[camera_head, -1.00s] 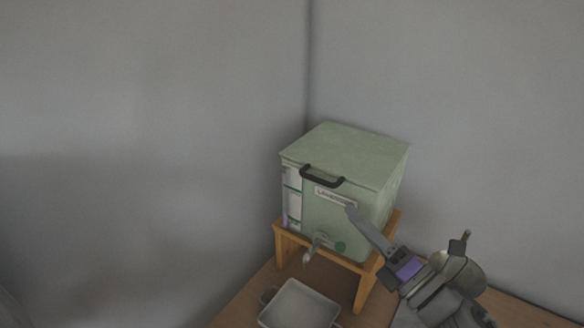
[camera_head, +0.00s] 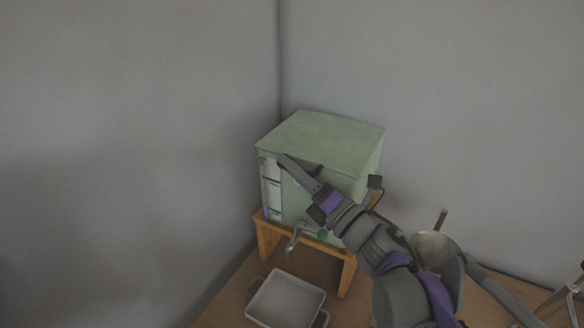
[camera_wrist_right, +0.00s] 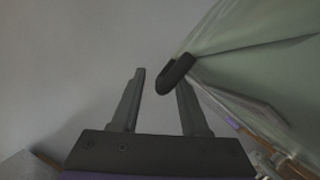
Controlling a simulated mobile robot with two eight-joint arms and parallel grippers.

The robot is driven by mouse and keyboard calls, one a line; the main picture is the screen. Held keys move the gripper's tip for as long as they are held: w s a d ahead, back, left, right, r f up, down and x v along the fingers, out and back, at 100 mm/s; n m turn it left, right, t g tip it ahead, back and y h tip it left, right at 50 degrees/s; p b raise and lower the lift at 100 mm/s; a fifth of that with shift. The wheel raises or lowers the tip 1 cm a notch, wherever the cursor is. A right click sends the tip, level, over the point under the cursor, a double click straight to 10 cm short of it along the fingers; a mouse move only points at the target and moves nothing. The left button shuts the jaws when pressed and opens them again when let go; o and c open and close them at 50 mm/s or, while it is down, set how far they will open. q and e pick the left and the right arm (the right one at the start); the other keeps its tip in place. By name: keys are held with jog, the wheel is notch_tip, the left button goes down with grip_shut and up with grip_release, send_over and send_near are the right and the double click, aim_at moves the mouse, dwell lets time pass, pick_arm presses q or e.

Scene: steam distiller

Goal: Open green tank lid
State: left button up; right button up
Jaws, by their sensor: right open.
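The green tank (camera_head: 335,180) stands on a small wooden stand in the corner, its flat green lid (camera_head: 320,140) lying shut on top. A black handle sits at the lid's front edge; in the head view my gripper mostly hides it. My right gripper (camera_head: 284,160) reaches in from the right, across the tank's front. In the right wrist view, the open right gripper (camera_wrist_right: 163,82) has the end of the black handle (camera_wrist_right: 176,75) near its right fingertip. I cannot tell whether they touch. My left gripper is not in view.
A tap (camera_head: 294,238) sticks out low on the tank's front. A pale square pan (camera_head: 286,300) sits on the table below it. A metal vessel (camera_head: 432,245) stands behind my right arm. Grey walls close in behind the tank; the wooden stand (camera_head: 345,275) has open legs.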

jog(key=shift+w+a, duration=0.1)
jog(key=shift+w, duration=0.05)
grip_shut()
dwell(1.4)
